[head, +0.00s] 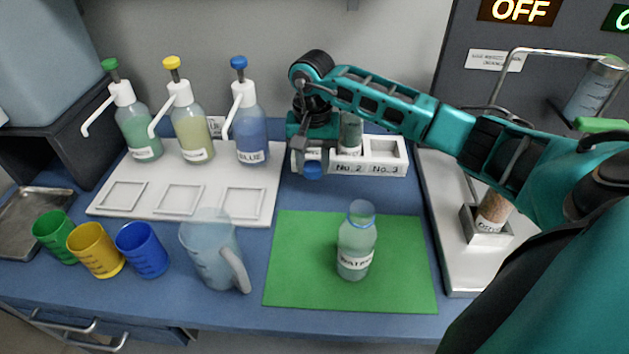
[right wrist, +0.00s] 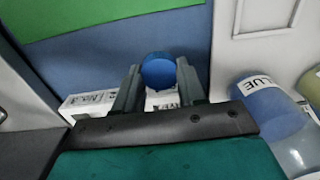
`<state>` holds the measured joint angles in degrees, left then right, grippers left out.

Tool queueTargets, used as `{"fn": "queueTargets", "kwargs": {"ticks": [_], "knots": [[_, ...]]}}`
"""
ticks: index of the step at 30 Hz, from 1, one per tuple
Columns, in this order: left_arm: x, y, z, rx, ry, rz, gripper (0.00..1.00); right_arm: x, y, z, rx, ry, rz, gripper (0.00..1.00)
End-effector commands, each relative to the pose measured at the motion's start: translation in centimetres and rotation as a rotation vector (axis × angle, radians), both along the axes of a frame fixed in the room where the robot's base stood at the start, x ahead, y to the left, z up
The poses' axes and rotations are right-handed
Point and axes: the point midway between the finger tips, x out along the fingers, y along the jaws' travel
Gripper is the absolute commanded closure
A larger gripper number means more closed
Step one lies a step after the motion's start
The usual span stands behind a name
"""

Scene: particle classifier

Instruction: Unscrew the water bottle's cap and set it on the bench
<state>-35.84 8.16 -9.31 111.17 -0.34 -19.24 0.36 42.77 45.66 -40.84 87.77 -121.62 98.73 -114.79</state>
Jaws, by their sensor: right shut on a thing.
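The water bottle (head: 356,250) stands upright on the green mat (head: 296,262) in the head view. It is clear, with a white label and a blue ring at its neck, and its mouth looks uncapped. My right gripper (head: 313,160) is away from the bottle, behind and left of it, near the white rack. It is shut on the blue cap (head: 313,171). In the right wrist view the cap (right wrist: 158,70) sits between the two fingers. I cannot tell whether the cap touches the bench (head: 262,238). My left gripper is not in view.
The white rack (head: 385,169) with a vial stands beside the right gripper. Three pump bottles, including the blue one (head: 250,130), stand on a white tray (head: 225,177) to the left. A clear pitcher (head: 205,255) and three coloured cups are in front. Bench between tray and mat is bare.

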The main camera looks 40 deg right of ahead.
Motion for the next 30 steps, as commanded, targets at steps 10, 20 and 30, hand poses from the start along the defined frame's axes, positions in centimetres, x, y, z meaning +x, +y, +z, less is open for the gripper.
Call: {"fn": "queueTargets", "kwargs": {"ticks": [10, 20, 30], "knots": [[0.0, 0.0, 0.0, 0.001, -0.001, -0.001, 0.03, 0.0, 0.0, -3.4, 0.001, 0.001, -0.001, 0.97], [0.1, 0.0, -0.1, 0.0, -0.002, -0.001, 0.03, 0.0, 0.0, -6.6, -0.001, -0.002, 0.0, 0.97], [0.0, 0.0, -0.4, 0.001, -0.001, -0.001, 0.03, 0.0, 0.0, -6.9, -0.001, -0.002, 0.0, 0.54]]}}
